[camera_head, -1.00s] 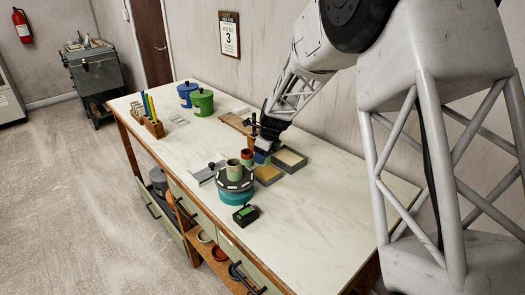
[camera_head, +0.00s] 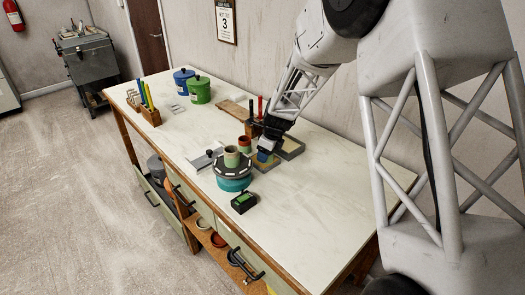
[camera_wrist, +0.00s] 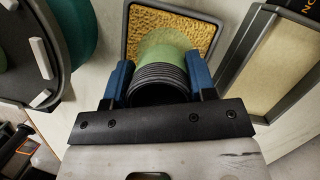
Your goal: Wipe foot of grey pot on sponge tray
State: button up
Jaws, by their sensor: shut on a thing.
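My gripper (camera_wrist: 160,85) has blue fingers shut on the pot (camera_wrist: 160,75). The pot shows a dark grey ribbed part near the gripper and a pale green part at its far end. The sponge tray (camera_wrist: 218,30) is a grey-rimmed tray with a rough yellow sponge, and the pot's green end overlaps it in the wrist view. In the head view my gripper (camera_head: 265,156) is over the sponge tray (camera_head: 264,168), and the pot is mostly hidden there. I cannot tell whether the pot touches the sponge.
A dark turntable (camera_head: 234,169) with a green pot (camera_head: 232,157) stands left of the tray. A reddish pot (camera_head: 244,142) is close behind. A second tray (camera_head: 292,148) with a paler filling is to the right. A small black device (camera_head: 243,203) sits in front; the right table is clear.

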jog(key=shift+w+a, duration=1.05)
jog(key=shift+a, duration=0.05)
jog(key=shift+s+d, duration=1.25)
jog(key=shift+d, duration=0.05)
jog(key=shift+w+a, duration=1.3)
notch_tip(320, 180, up, 8)
jog(key=shift+r, duration=0.15)
dwell(0.6)
